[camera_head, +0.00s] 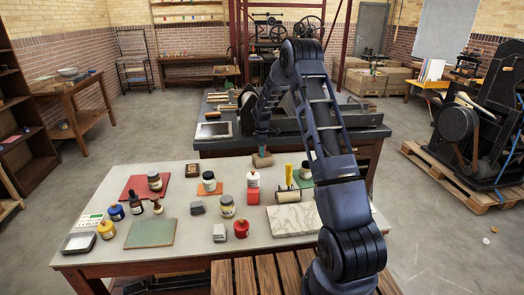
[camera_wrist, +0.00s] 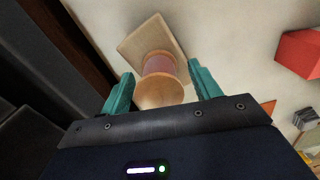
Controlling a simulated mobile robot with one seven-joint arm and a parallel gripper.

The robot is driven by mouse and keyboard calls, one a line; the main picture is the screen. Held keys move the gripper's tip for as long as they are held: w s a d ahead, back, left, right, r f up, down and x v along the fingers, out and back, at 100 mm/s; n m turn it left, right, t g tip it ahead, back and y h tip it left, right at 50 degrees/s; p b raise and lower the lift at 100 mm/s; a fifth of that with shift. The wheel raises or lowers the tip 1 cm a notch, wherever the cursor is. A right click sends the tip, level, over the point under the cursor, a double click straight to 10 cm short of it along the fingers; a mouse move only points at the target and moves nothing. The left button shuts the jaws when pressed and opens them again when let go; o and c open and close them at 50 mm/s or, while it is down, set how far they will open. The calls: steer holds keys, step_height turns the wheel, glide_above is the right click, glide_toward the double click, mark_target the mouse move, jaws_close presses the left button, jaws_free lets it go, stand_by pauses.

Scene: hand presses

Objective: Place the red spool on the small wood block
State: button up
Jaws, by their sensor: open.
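The red spool (camera_wrist: 160,64), a dull red winding between pale wooden end discs, stands on the small wood block (camera_wrist: 133,46), a tan square, in the wrist view. Its near disc faces the camera. My gripper (camera_wrist: 162,88) is open, with one teal finger on each side of the spool and a visible gap on both sides. In the head view my gripper (camera_head: 262,141) is above the small wood block (camera_head: 263,161) near the back edge of the pale table. There the spool is small and mostly hidden by the fingers.
A roller (camera_head: 286,196) and a marble slab (camera_head: 293,219) lie to the right. Bottles and jars crowd the left. A dark press bench (camera_head: 290,143) stands close behind.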

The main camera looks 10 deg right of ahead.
steer(key=shift+r, duration=0.1)
step_height(320, 180, up, 12)
steer(key=s+d+r+m+t, duration=0.1)
steer(key=s+d+r+m, duration=0.25)
steer(key=s+r, duration=0.8)
steer(key=s+d+r+m+t, duration=0.1)
steer(key=s+d+r+m, duration=0.25)
steer(key=s+r, duration=0.8)
steer(key=s+d+f+m+t, duration=0.1)
steer(key=s+m, duration=0.3)
steer(key=s, duration=1.1)
steer(key=s+d+f+m+t, duration=0.1)
steer(key=s+m, duration=0.4)
steer(key=s, duration=1)
steer(key=shift+s+d+f+t, duration=0.3)
steer(key=shift+d, duration=0.3)
